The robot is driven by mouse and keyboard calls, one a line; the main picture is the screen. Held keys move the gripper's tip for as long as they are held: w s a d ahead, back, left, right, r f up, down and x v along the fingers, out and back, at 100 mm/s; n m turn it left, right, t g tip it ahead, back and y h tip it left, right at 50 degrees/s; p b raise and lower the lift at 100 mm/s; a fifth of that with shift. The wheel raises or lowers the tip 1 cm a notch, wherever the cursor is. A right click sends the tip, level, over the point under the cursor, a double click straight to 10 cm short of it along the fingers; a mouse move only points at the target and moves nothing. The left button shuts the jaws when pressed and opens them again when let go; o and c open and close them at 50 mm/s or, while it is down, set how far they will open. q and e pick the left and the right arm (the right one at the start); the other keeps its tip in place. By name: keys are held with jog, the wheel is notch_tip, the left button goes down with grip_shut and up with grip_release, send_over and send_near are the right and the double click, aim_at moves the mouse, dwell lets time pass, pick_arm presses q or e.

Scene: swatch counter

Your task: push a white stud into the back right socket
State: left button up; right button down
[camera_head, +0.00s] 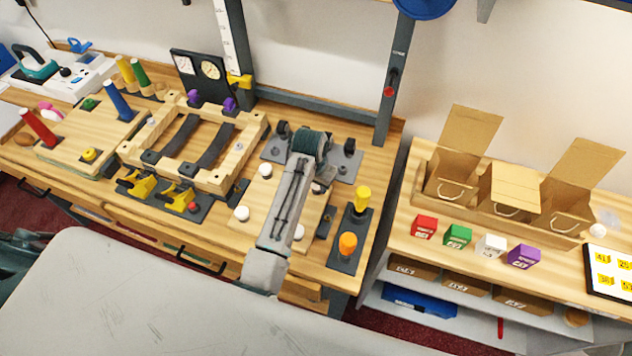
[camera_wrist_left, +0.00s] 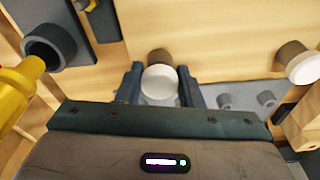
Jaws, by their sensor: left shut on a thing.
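My left gripper (camera_head: 321,184) is over the back right corner of a pale wooden board (camera_head: 262,192). In the left wrist view it (camera_wrist_left: 160,74) is shut on a white stud (camera_wrist_left: 160,81), with one dark finger on each side. A brown round part shows right behind the stud's cap; I cannot tell how deep the stud sits. The back right socket is hidden. Other white studs sit at the board's back left (camera_head: 265,170), front left (camera_head: 241,214) and front right (camera_head: 299,232) corners. The back left stud also shows in the left wrist view (camera_wrist_left: 303,68).
A dark plate with a yellow-handled tool (camera_head: 362,199) and an orange knob (camera_head: 347,243) is close on the right. A wooden frame (camera_head: 249,137) with dark strips stands to the left. Grey pegs (camera_wrist_left: 265,99) on a plate are close behind the board.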

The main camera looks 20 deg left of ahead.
pick_arm(q)
jog(key=shift+f, duration=0.3)
jog(key=o, duration=1.5)
jog(key=shift+r, duration=3)
